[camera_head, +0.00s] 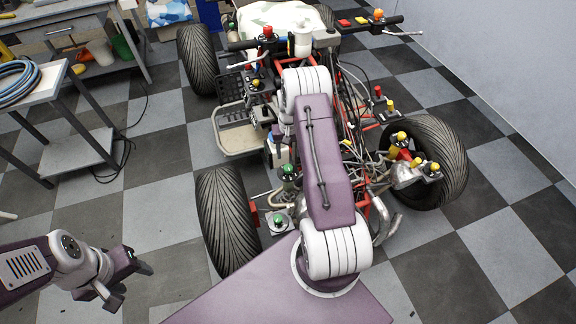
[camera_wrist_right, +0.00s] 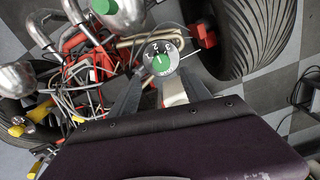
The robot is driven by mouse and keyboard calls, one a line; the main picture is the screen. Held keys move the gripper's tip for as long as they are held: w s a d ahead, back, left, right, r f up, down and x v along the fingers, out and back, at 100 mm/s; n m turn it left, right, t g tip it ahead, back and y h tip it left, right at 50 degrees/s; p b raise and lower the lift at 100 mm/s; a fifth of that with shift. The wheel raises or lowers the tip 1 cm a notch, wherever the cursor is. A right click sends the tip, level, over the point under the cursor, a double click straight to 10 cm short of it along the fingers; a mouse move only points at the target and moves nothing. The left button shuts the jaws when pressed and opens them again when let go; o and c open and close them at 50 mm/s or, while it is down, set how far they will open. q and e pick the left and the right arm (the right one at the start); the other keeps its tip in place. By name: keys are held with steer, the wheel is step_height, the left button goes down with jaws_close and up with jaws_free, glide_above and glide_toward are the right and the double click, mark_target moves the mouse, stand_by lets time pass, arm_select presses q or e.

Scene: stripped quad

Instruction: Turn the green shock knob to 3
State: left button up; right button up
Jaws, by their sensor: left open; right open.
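A small green knob (camera_head: 278,219) sits on a pale plate beside the front left tyre in the head view. My left gripper (camera_head: 128,283) is open and empty above the floor at lower left.
The stripped quad's front left tyre (camera_head: 228,220) stands close to the knob. Red tubes and cables crowd the frame.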

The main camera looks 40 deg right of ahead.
mark_target(288, 167)
steer(key=f, duration=0.8)
steer(key=shift+a+f, duration=0.2)
steer(key=shift+f, duration=0.2)
steer(key=shift+c, duration=0.4)
jaws_close()
steer(key=shift+m, duration=0.4)
steer(key=m+b, duration=0.1)
steer(key=m, duration=0.3)
steer(key=shift+b, duration=0.4)
steer(key=m+b, duration=0.1)
steer(key=m, duration=0.4)
steer(key=shift+m, duration=0.4)
